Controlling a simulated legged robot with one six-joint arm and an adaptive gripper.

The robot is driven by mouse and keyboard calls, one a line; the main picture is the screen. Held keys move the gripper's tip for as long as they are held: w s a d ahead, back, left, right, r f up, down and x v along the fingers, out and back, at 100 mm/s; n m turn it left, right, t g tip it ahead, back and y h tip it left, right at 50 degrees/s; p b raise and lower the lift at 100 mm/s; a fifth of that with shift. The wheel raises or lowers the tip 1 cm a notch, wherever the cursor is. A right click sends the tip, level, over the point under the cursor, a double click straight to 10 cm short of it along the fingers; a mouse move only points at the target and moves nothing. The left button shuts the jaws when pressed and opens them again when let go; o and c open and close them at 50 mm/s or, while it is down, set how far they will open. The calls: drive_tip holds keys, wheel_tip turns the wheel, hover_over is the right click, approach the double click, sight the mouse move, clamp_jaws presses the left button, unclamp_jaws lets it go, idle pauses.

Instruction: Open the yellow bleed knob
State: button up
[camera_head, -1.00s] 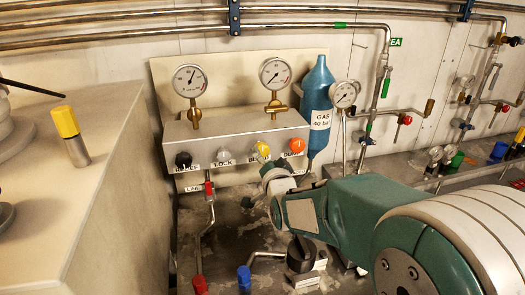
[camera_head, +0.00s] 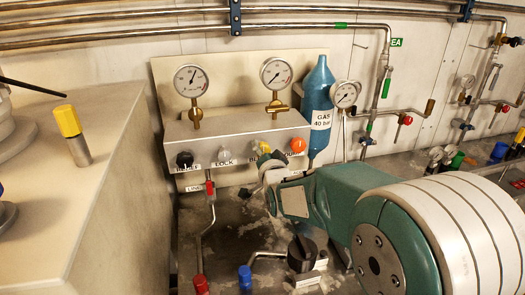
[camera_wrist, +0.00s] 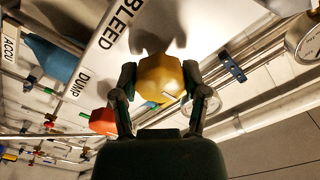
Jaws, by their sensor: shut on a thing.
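The yellow bleed knob (camera_wrist: 162,78) is between the two fingers of my gripper (camera_wrist: 160,92) in the wrist view, below the BLEED label (camera_wrist: 118,25). The fingers are shut on it, one on each side. In the head view, the knob (camera_head: 264,147) shows only partly above my gripper (camera_head: 268,165), on the front of the grey panel box (camera_head: 235,132). My arm hides part of its label.
An orange knob (camera_head: 298,145) is close on the right. A grey LOCK knob (camera_head: 224,154) and a black knob (camera_head: 184,159) are to the left. Two gauges stand above the box. A blue gas bottle (camera_head: 319,95) stands at its right end.

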drive_tip(key=shift+f, duration=0.1)
drive_tip(key=n, duration=1.3)
drive_tip(key=shift+n, duration=2.4)
drive_tip(key=o, duration=1.1)
drive_tip(key=shift+o, duration=0.2)
drive_tip(key=shift+a, duration=0.15)
